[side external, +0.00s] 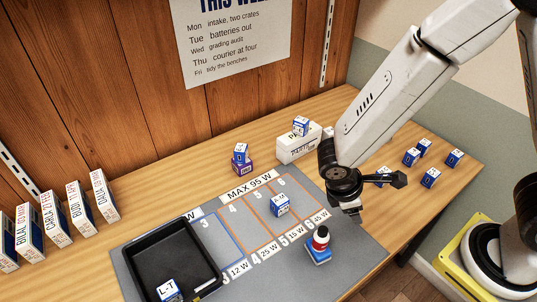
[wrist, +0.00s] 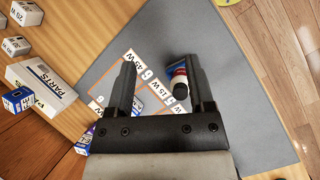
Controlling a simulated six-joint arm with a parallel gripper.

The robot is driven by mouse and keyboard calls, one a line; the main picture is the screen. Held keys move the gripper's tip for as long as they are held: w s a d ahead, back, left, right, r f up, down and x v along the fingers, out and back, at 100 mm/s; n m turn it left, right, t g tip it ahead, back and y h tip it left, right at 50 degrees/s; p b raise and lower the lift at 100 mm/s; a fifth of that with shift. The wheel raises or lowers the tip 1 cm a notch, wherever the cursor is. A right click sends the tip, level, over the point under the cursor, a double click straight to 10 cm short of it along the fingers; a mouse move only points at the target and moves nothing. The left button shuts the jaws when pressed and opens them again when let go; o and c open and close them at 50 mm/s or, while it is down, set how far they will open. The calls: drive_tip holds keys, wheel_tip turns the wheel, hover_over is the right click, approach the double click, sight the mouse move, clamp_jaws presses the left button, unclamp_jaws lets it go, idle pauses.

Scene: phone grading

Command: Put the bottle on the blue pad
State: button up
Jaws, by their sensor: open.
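A small bottle (side external: 321,233) with red, white and dark parts shows at the right end of the grey mat. A small blue piece with a white edge (side external: 318,257) is right under or against it; I cannot tell whether this is the blue pad or whether the bottle rests on it. My gripper (side external: 374,192) is open and empty, above and to the right of the bottle. In the wrist view the bottle (wrist: 180,84) shows between the open fingers of my gripper (wrist: 161,65), close to the right finger, which hides part of it.
A black tray (side external: 215,262) sits on the grey mat's left part. A blue-white box (side external: 280,205) stands in a marked lane. A white PARTS box (side external: 297,146) is behind. Several small boxes (side external: 411,157) stand at right, and several upright labelled boxes (side external: 55,220) at left.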

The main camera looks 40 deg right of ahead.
drive_tip(key=w+d+r+m+t+y, duration=0.2)
drive_tip(key=d+r+m+t+y, duration=0.2)
drive_tip(key=m, duration=0.6)
drive_tip(key=shift+w+d+r+m+y, duration=0.2)
drive_tip(key=shift+d+r+m+y, duration=0.25)
drive_tip(key=shift+d+r, duration=1.2)
drive_tip(key=shift+d+f, duration=0.2)
drive_tip(key=shift+f, duration=0.05)
